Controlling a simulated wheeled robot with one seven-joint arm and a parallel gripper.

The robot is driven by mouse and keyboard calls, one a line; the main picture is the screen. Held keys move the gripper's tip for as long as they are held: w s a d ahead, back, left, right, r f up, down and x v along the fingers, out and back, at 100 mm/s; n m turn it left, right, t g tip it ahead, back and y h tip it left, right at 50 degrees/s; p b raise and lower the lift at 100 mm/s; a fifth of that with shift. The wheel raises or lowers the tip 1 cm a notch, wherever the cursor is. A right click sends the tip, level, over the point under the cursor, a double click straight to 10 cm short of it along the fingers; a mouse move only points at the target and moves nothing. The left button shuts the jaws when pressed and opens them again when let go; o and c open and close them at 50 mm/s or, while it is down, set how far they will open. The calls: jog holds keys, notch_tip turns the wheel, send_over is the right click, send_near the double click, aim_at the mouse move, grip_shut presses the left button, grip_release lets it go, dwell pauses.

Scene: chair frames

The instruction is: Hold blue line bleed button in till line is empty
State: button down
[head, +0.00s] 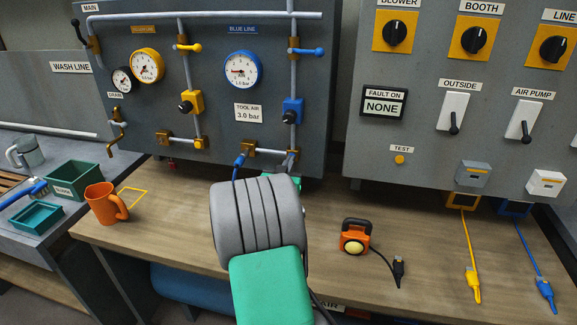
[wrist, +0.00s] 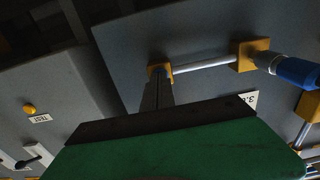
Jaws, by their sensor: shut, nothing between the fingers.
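The blue line carries a blue-rimmed gauge (head: 241,70), whose dark needle points left; I cannot read its value. Below are a blue valve body (head: 292,110) and a brass outlet fitting (head: 248,147) with a blue hose connector (head: 240,160). My gripper (head: 290,160) is at the bottom of the blue pipe, partly hidden by my arm. In the wrist view, which looks upside down, my shut fingers (wrist: 158,82) reach the brass end block (wrist: 160,71). The bleed button is hidden behind them; I cannot tell whether it is pressed.
The yellow line (head: 192,102) runs to the left with a yellow button (head: 199,143) low down. An orange mug (head: 104,203) and an orange lamp (head: 354,237) stand on the wooden bench (head: 170,225). A TEST button (head: 399,160) is on the right panel.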

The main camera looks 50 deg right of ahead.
jog(key=shift+w+d+f+b, duration=0.1)
jog(key=shift+d+b, duration=0.15)
jog(key=shift+b, duration=0.05)
jog(key=shift+w+d+r+b, duration=0.15)
jog(key=shift+r+b, duration=0.15)
jog(key=shift+r, duration=0.2)
dwell(2.6)
dwell(1.1)
jog(key=shift+f+b+v, duration=0.15)
jog(key=shift+b+v, duration=0.5)
jog(key=shift+v, duration=0.75)
jog(key=shift+f+b+v, duration=0.2)
jog(key=shift+b+v, duration=0.4)
jog(key=shift+v, duration=0.75)
